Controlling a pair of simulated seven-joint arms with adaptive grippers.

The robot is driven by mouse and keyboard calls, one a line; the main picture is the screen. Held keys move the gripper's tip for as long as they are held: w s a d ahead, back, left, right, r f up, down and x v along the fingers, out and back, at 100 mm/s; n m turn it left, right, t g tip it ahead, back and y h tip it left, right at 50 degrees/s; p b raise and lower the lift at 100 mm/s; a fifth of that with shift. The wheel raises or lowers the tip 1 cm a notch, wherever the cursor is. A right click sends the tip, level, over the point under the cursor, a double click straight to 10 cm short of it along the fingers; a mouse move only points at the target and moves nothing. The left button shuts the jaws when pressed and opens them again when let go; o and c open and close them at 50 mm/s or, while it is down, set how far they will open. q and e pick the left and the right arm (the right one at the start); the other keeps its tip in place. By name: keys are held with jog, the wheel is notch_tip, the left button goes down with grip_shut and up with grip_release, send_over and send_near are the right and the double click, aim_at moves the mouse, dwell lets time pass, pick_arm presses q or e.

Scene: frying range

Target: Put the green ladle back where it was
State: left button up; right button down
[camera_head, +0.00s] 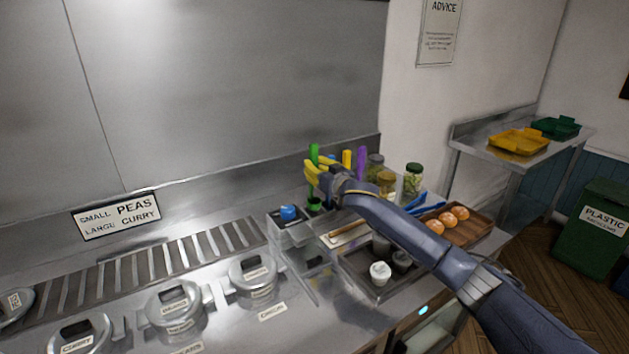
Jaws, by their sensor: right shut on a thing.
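My right arm reaches in from the lower right. Its yellow-fingered right gripper (312,172) is shut on the green ladle (314,152). The ladle stands roughly upright, its handle top above the fingers and a darker green part below them. Its lower end is at the back of the counter, beside a clear container; I cannot tell whether it touches anything there. Blue, yellow (347,159) and purple (362,161) handles stand just to the right, partly hidden by my gripper and arm. My left gripper is not in view.
A clear container with a blue item (288,212) is left of the ladle. Jars (413,180), a wooden tray of buns (474,229) and a dark tray with white cups (380,272) lie right and in front. Lidded pots (174,308) are at left.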

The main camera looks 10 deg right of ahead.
jog(key=shift+f, duration=2.55)
jog(key=c, duration=1.2)
grip_release()
jog(key=shift+c, duration=0.2)
jog(key=shift+s, duration=0.1)
jog(key=v, duration=1.2)
